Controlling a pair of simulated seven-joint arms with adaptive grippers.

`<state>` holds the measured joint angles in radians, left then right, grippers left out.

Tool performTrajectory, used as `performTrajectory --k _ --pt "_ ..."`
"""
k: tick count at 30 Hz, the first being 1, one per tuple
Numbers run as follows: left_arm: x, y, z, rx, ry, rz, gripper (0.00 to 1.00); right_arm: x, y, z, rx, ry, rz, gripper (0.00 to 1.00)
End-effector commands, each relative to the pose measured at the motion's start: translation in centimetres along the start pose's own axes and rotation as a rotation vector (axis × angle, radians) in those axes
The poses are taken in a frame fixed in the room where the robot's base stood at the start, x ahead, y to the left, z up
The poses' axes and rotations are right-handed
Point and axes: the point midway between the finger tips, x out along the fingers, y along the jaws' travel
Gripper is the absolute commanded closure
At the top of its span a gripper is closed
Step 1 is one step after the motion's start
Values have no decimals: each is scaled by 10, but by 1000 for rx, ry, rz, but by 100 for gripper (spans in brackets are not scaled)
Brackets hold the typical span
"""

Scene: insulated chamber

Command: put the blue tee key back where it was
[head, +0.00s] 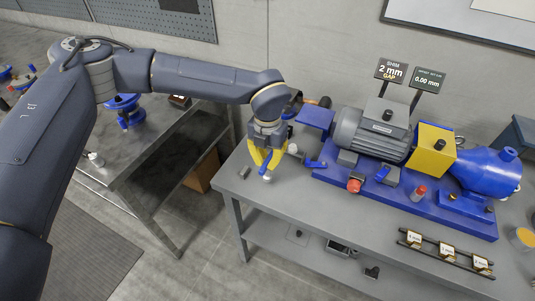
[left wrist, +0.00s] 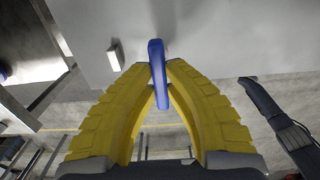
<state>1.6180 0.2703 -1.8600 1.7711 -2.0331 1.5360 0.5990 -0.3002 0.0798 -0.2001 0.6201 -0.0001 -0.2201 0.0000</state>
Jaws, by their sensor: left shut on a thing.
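My left gripper (head: 264,166) has yellow fingers and is over the left end of the grey workbench (head: 285,190). In the left wrist view its fingertips (left wrist: 158,66) are closed on the blue tee key (left wrist: 157,48). The key's blue bar runs between the fingers and sticks out past the tips. In the head view only a little blue (head: 266,158) shows between the fingers. The key's far end is hard to make out, and I cannot tell whether it touches the bench. My right gripper is not in view.
A motor (head: 370,132) and blue pump (head: 487,172) stand on a blue base (head: 435,206) right of the gripper. Two small signs (head: 392,72) rise behind. A rack (head: 445,250) with labelled blocks lies at the front. A grey block (head: 245,172) sits near the bench's left edge.

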Motion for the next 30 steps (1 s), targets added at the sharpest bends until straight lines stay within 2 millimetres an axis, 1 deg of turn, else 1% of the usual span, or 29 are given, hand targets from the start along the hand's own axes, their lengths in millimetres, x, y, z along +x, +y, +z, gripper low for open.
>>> performTrajectory --k 6,30 --pt "8 0 0 0 0 1 100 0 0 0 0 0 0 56" --pt "12 0 0 0 1 0 100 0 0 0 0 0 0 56"
